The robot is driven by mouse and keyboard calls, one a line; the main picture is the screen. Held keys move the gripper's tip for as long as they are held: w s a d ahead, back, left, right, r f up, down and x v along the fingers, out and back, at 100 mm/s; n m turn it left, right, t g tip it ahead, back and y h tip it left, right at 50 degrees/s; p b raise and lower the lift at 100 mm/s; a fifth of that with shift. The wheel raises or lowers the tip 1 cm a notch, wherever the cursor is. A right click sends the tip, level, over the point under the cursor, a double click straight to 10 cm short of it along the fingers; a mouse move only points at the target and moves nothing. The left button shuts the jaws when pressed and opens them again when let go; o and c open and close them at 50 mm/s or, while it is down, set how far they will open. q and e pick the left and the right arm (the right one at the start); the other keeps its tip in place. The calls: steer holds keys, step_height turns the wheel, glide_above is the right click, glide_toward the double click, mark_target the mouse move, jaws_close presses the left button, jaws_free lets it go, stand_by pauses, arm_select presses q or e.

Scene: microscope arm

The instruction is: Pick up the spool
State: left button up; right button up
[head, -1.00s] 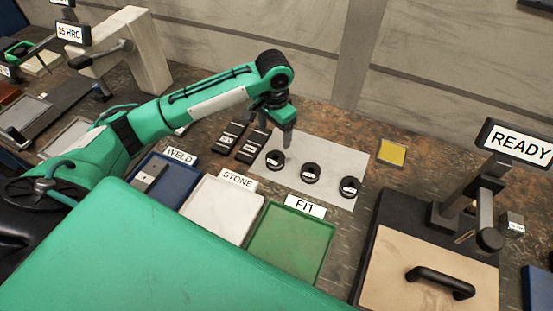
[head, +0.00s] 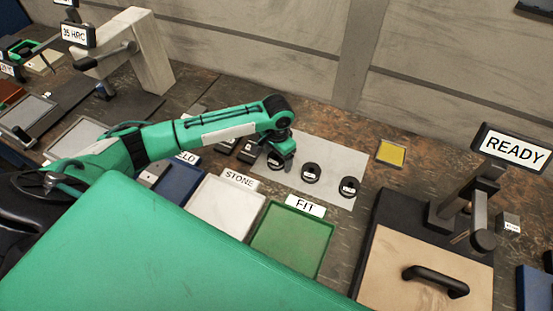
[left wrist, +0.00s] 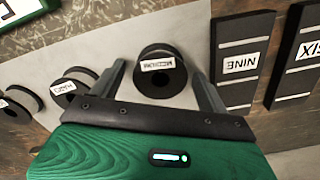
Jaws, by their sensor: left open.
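Three black spools stand on a pale sheet in the head view: a left spool (head: 275,161), a middle spool (head: 311,173) and a right spool (head: 348,187). My left gripper (head: 286,163) is low over the left spool and partly covers it. In the left wrist view my left gripper (left wrist: 163,85) is open, its fingers on either side of a spool with a white label that seems to read MEDIUM (left wrist: 160,72). Nothing is held. A spool labelled HARD (left wrist: 76,84) lies to the left of the fingers. My right gripper is not in view.
Dark labelled blocks, one marked NINE (left wrist: 241,62), lie close beside the right finger. Blue, white and green trays (head: 290,240) stand in front of the sheet (head: 325,150). A yellow square (head: 391,153) lies to the right. A READY sign (head: 514,149) stands at far right.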

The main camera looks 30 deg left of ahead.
arm_select(q)
steer(key=c, duration=1.1)
steer(key=shift+r, duration=0.1)
steer(key=shift+c, duration=0.2)
